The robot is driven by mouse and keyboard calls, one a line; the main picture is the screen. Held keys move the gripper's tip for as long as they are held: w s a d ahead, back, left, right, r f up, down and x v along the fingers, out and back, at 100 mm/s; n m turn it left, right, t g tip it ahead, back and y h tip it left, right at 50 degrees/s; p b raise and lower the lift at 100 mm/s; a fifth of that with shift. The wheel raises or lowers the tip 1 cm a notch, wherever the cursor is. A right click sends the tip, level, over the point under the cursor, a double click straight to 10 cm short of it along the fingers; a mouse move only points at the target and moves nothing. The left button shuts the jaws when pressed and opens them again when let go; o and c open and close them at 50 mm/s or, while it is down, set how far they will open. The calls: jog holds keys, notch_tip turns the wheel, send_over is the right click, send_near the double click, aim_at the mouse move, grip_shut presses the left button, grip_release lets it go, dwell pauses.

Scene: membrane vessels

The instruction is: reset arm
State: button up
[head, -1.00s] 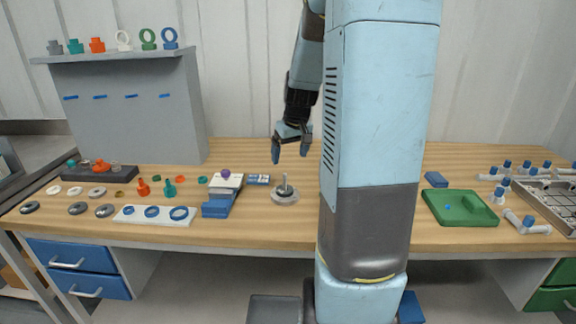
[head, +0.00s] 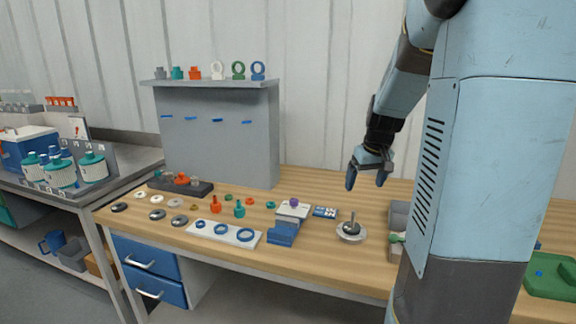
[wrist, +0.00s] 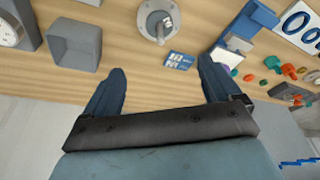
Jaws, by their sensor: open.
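My gripper (head: 368,179) hangs above the back of the wooden bench in the head view, fingers pointing down. In the wrist view my gripper (wrist: 160,88) shows two blue fingers spread wide with nothing between them. Below it on the bench stands a round metal base with an upright pin (head: 352,230), also in the wrist view (wrist: 158,20). My gripper touches nothing that I can see. My light-blue arm covers the right part of the head view.
A small blue-and-white card (head: 325,212), a blue block (head: 283,233) and a white ring plate (head: 222,234) lie on the bench (head: 330,262). A grey panel with a shelf (head: 215,135) stands at the back. A grey open box (wrist: 75,42) shows in the wrist view. A side bench holds teal-lidded vessels (head: 60,172).

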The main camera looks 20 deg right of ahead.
jog(key=s+a+r+t, duration=0.1)
jog(key=s+a+r, duration=0.3)
jog(key=s+a, duration=0.5)
jog(key=s+a+r+t, duration=0.1)
jog(key=s+a+r, duration=0.4)
jog(key=s+a, duration=0.4)
jog(key=s, duration=0.3)
jog(key=shift+n, duration=0.3)
